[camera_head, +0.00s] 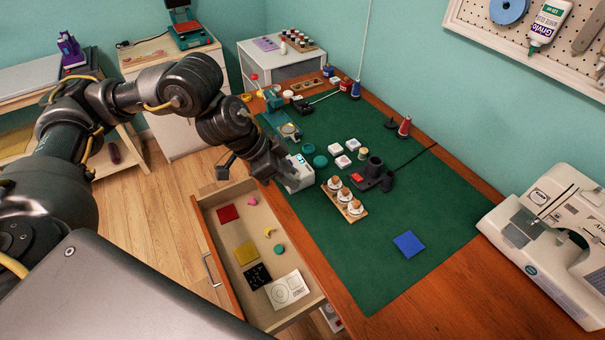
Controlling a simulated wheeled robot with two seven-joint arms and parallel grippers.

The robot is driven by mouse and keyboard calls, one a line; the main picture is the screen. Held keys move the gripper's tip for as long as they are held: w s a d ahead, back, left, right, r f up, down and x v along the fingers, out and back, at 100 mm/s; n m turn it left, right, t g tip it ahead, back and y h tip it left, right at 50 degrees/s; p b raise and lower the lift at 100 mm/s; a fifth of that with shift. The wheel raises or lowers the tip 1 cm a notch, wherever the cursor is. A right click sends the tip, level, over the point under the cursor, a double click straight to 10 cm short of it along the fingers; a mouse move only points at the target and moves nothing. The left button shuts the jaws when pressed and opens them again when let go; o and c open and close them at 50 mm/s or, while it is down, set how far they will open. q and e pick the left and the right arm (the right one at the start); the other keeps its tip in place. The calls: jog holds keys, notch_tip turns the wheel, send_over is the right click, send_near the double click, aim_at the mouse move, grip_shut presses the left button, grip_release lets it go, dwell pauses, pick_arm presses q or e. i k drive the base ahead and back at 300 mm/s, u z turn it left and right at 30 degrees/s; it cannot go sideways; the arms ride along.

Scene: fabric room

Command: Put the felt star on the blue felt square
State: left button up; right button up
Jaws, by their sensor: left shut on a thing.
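The blue felt square (409,244) lies flat and bare on the green mat (375,285), toward its front right. My left gripper (272,172) is at the left edge of the table, beyond the open drawer and well to the left of the blue square. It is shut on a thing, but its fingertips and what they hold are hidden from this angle. I cannot make out a felt star anywhere. My right gripper is not in view.
The open drawer (316,297) holds red (228,213) and yellow (246,253) squares, small felt shapes and a white card (287,289). A wooden rack (344,199) and a black device (372,176) stand between gripper and blue square. A sewing machine (549,228) stands at right.

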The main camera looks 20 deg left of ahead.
aim_at(410, 244)
jog(key=z, duration=2.8)
jog(key=k, duration=1.35)
jog(key=u, duration=1.2)
jog(key=i, duration=1)
jog(key=z, duration=0.05)
